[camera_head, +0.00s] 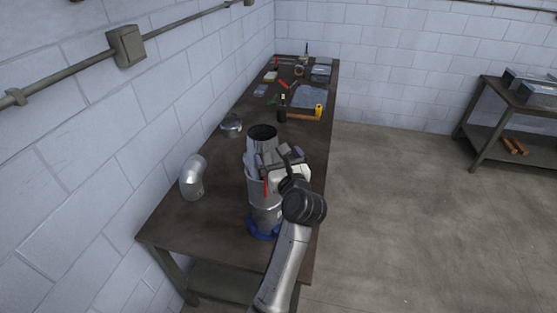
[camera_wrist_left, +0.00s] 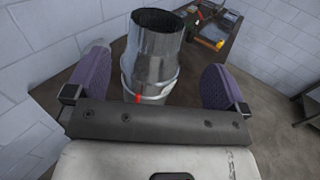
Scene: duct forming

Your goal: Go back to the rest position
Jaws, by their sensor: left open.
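My left gripper (camera_head: 277,160) is open at the upper part of a grey metal duct (camera_head: 262,140) that stands upright on the workbench (camera_head: 195,232). In the left wrist view, its two purple-padded fingers lie on either side of the duct (camera_wrist_left: 154,55), with visible gaps to it. A red mark (camera_head: 265,187) shows on the duct, and it also shows in the left wrist view (camera_wrist_left: 138,98). The duct's foot sits in a blue ring-shaped base (camera_head: 260,228). The gripper and wrist hide part of the duct's right side. My right gripper is not in view.
A metal elbow (camera_head: 192,178) and a small metal pot-like piece (camera_head: 231,127) stand left of the duct. Several tools and a yellow item (camera_head: 318,110) lie toward the bench's far end. The wall is close on the left. The floor (camera_head: 400,220) is clear on the right.

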